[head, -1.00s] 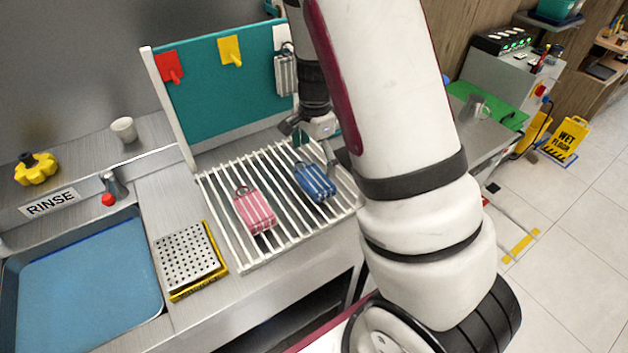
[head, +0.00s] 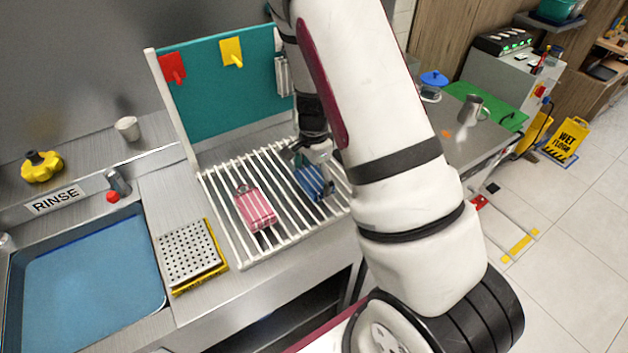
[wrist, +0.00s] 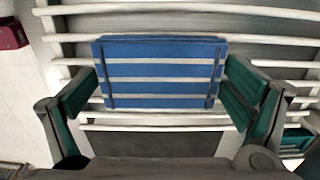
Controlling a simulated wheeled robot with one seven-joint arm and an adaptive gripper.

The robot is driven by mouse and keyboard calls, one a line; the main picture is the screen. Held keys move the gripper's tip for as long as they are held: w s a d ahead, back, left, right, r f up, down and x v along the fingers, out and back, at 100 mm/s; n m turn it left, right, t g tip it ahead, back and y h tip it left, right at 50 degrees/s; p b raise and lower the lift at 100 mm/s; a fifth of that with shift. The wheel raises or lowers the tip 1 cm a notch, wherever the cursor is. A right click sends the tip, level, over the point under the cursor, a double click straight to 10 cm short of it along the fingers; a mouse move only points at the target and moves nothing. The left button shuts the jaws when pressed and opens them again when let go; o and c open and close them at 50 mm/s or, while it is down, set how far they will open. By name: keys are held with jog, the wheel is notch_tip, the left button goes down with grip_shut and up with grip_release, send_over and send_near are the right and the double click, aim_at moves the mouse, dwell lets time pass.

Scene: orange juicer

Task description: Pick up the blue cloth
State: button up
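The blue cloth (head: 316,184), folded with white stripes, lies on the white slatted rack (head: 237,262). In the wrist view the blue cloth (wrist: 160,72) lies flat across the slats, between my two fingers. My gripper (head: 312,158) is over the cloth and hides part of it in the head view. In the wrist view my gripper (wrist: 165,92) is open, with one green-padded finger at each side of the cloth. The fingertips are close to the cloth's side edges; I cannot tell whether they touch.
A pink striped cloth (head: 255,209) lies left of the blue one on the rack. A teal board (head: 225,100) with red and yellow hooks and a hanging grey cloth (head: 282,75) stands behind. A blue-bottomed sink (head: 85,285) and perforated tray (head: 188,250) are left.

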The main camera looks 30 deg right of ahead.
aim_at(315, 179)
jog(key=c, duration=0.5)
jog(key=shift+r, duration=0.5)
jog(key=r, duration=0.2)
jog(key=shift+s+a+r+b, duration=0.1)
jog(key=shift+s+r+b, duration=0.15)
jog(key=shift+r+b, duration=0.15)
jog(key=shift+s+a+r+p, duration=0.2)
jog(key=shift+s+a, duration=0.25)
jog(key=shift+s, duration=2.1)
jog(key=shift+s+a+r+p, duration=0.2)
jog(key=shift+s+a, duration=0.2)
jog(key=shift+s, duration=2.15)
jog(key=shift+s+a+r+p, duration=0.15)
jog(key=shift+s+a, duration=0.3)
jog(key=shift+s, duration=2.1)
